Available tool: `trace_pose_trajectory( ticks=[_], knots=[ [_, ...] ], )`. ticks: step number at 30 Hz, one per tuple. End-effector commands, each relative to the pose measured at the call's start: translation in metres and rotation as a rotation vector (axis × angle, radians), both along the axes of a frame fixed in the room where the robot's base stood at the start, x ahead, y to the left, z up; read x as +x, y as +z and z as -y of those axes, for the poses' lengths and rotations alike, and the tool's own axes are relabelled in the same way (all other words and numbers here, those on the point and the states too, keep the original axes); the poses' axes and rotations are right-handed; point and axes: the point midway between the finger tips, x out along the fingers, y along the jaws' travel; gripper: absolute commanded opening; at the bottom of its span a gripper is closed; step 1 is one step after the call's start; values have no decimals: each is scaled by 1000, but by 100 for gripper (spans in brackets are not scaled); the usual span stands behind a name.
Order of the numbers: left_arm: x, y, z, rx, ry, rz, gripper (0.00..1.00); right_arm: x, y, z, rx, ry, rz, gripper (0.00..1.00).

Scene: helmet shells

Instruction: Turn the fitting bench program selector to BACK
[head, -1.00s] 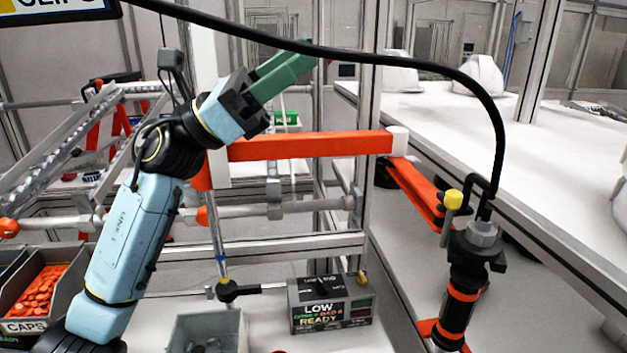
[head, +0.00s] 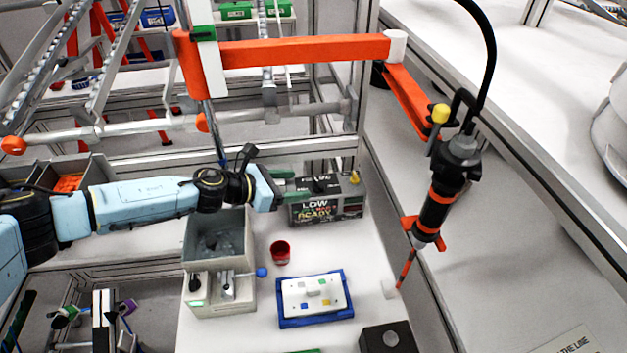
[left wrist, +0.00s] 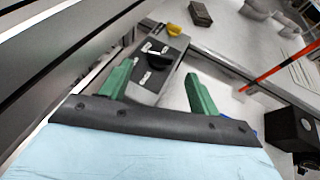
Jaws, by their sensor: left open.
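A grey box with a lit display (head: 326,208) stands at the back of the white bench. Its display shows LOW and READY. On its top is a black selector knob (head: 320,184), which also shows in the left wrist view (left wrist: 158,61) with small white labels around it, too small to read. A yellow knob (head: 354,177) sits at the box's right end. My left gripper (head: 292,184) is at the box's left end, its green fingers open. In the left wrist view the fingers (left wrist: 159,88) are apart, with the knob beyond them, untouched. My right gripper is out of view.
A black and orange hanging tool (head: 436,205) is to the right. In front are a grey bin (head: 200,240), a red cup (head: 280,252), a blue-framed plate (head: 315,298) and a black box with a round button (head: 388,338). An orange beam (head: 305,49) crosses above.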

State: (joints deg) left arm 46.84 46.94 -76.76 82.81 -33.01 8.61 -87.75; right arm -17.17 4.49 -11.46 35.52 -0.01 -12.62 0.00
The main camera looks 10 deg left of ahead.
Motion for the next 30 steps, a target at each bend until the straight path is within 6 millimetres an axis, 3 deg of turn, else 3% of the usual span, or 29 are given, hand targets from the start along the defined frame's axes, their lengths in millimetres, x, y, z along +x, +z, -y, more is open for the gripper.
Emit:
trace_pose_trajectory(
  ticks=[9,24,30],
  knots=[
    [29,-16,33,-4,-2,1,62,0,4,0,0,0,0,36],
    [36,-21,41,-3,-4,1,62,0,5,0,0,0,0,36],
    [36,-21,41,-3,-4,2,36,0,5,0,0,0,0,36]
  ],
)
